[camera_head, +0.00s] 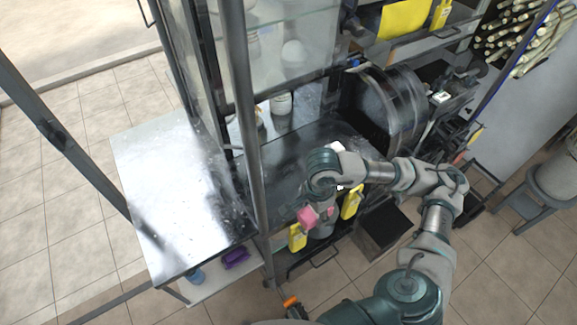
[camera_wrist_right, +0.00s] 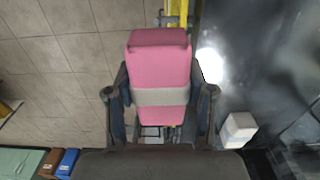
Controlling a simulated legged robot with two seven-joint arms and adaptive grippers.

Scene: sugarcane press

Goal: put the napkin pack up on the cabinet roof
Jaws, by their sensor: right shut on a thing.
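The pink napkin pack (camera_wrist_right: 160,66) with a grey band is held upright between the fingers of my right gripper (camera_wrist_right: 160,108) in the wrist view. My right gripper (camera_head: 318,211) is shut on the pack, which shows as a small pink patch (camera_head: 307,216) in the head view. The gripper hangs over the front edge of the dark counter, with yellow items below. A glass-sided cabinet (camera_head: 280,60) stands behind the counter; I cannot make out its roof clearly. My left gripper is not in view.
A shiny metal side table (camera_head: 165,190) stands at the left, mostly bare. The dark counter (camera_head: 285,165) has a white jar (camera_head: 281,102) at its back. A black drum machine (camera_head: 385,105) stands right of it. Slim posts rise near the counter. A purple pack (camera_head: 236,258) lies low.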

